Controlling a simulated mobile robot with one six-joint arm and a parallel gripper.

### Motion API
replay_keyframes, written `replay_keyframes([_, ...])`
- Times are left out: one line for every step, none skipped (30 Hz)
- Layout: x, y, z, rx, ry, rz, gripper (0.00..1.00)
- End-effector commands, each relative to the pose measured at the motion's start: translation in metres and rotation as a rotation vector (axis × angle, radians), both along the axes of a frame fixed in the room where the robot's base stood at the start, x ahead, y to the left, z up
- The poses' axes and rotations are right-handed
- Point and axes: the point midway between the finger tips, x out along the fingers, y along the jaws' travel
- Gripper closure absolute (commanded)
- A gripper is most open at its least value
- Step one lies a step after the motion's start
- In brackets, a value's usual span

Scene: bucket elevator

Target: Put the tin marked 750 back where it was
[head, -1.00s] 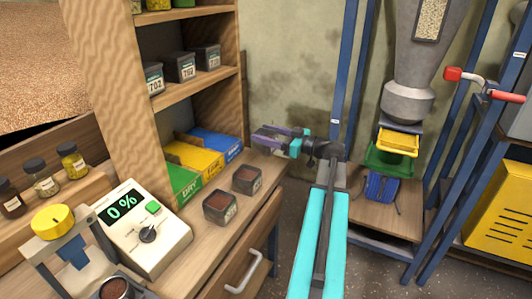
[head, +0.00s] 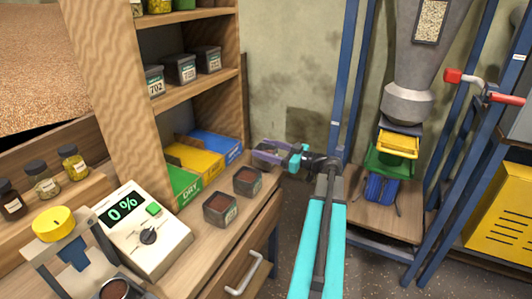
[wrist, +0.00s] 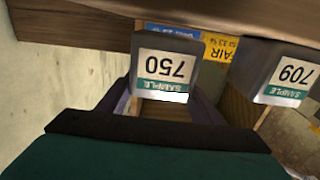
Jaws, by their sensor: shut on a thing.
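The tin marked 750 (wrist: 165,65) is grey, with a white and green label that reads upside down in the wrist view. My gripper (head: 270,153) is shut on it, its fingers on either side of the tin. In the head view the gripper hangs by the back right end of the bench, and brown shows between the purple fingers. A second tin, marked 709 (wrist: 288,72), is beside it at the right of the wrist view. In the head view two open tins of brown stuff stand on the bench, one in front (head: 220,208) and one behind (head: 247,181).
Green, yellow and blue boxes (head: 195,158) stand at the back of the bench. A shelf above holds several grey tins (head: 181,68). A meter reading 0% (head: 142,229) stands at the front left. A blue-framed hopper machine (head: 408,104) is to the right.

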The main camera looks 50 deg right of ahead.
Motion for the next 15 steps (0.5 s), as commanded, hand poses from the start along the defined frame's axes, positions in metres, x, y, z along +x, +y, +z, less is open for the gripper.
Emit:
replay_keyframes([-0.0001, -0.0002, -0.005, 0.002, 0.001, 0.0, 0.7])
replay_keyframes([-0.0001, -0.0002, -0.0075, 0.002, 0.001, 0.0, 0.7])
replay_keyframes([-0.0002, -0.0002, -0.01, 0.002, 0.0, 0.0, 0.7])
replay_keyframes([-0.0002, -0.0003, -0.0114, 0.002, 0.0, 0.0, 0.7])
replay_keyframes([-0.0002, -0.0003, -0.0124, 0.001, -0.001, 0.0, 0.7])
replay_keyframes([-0.0003, -0.0003, -0.0132, 0.0, -0.001, 0.0, 0.7])
replay_keyframes([-0.0003, -0.0003, -0.0135, 0.0, -0.001, 0.0, 0.7])
replay_keyframes([-0.0004, -0.0002, -0.0136, 0.0, -0.001, 0.0, 0.7])
replay_keyframes([-0.0004, -0.0003, -0.0135, 0.0, -0.001, -0.001, 0.7])
replay_keyframes([-0.0004, -0.0003, -0.0135, 0.0, -0.001, -0.001, 0.7])
replay_keyframes([-0.0005, -0.0003, -0.0135, 0.0, -0.001, -0.001, 0.7])
replay_keyframes([-0.0005, -0.0004, -0.0134, 0.0, -0.001, -0.001, 0.7])
replay_keyframes([-0.0005, -0.0004, -0.0134, 0.0, -0.001, -0.001, 0.7])
replay_keyframes([-0.0006, -0.0005, -0.0136, 0.0, -0.001, -0.001, 0.7])
replay_keyframes([-0.0006, -0.0005, -0.0141, 0.0, -0.001, -0.001, 0.7])
